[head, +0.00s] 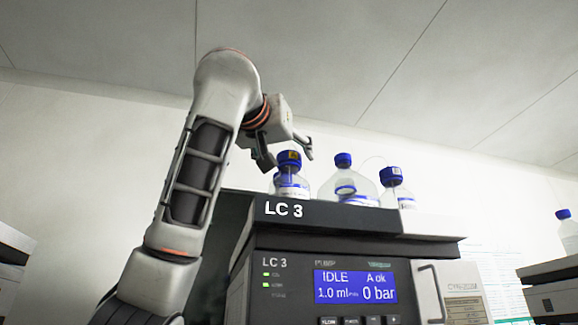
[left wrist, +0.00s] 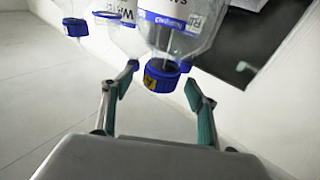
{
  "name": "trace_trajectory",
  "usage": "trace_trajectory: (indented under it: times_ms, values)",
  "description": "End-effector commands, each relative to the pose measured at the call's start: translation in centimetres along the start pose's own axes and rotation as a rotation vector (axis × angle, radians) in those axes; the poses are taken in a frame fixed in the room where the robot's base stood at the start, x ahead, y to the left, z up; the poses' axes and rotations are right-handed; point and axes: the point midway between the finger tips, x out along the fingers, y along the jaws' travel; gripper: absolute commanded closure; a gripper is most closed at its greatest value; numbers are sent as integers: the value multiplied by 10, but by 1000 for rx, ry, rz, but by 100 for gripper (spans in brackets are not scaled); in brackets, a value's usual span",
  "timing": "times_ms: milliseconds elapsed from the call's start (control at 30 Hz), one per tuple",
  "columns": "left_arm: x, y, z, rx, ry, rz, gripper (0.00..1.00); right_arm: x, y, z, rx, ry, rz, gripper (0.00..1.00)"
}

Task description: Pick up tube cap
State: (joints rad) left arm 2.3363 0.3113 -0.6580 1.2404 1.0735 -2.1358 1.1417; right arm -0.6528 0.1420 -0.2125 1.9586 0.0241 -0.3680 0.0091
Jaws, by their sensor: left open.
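A blue cap with a yellow label (head: 289,157) sits on a clear bottle (head: 291,184) on top of the LC 3 stack. In the left wrist view the same cap (left wrist: 160,76) shows between my fingertips, with a gap on both sides. My left gripper (head: 287,155) is open at that bottle's cap, its fingers spread to either side; it also shows in the left wrist view (left wrist: 163,83). Thin tubing shows inside the bottle. My right gripper is not in view.
Two more blue-capped bottles (head: 343,160) (head: 391,176) stand close to the right on the LC 3 stack (head: 330,216). Another bottle (head: 565,228) stands on a separate stack at the far right.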

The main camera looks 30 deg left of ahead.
Motion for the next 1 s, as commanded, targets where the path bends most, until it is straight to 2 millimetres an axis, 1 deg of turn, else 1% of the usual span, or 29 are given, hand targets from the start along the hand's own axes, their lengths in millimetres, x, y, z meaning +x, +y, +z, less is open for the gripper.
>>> trace_trajectory:
  times_ms: [33,167,267,433,467,500,567,600,1000]
  values:
    - [8,-1,-4,-1,0,-2,42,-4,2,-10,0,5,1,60]
    - [19,0,-2,0,0,0,42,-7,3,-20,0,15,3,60]
    - [22,0,-1,0,0,1,42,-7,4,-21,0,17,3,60]
    - [22,0,0,0,0,1,42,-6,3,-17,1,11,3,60]
    - [22,0,0,0,0,1,47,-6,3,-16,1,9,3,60]
    - [21,0,0,0,0,1,57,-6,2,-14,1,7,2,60]
    - [21,0,0,0,0,1,73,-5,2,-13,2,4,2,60]
    - [21,0,0,0,0,1,78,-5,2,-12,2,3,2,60]
    - [22,1,-3,0,0,2,78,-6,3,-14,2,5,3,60]
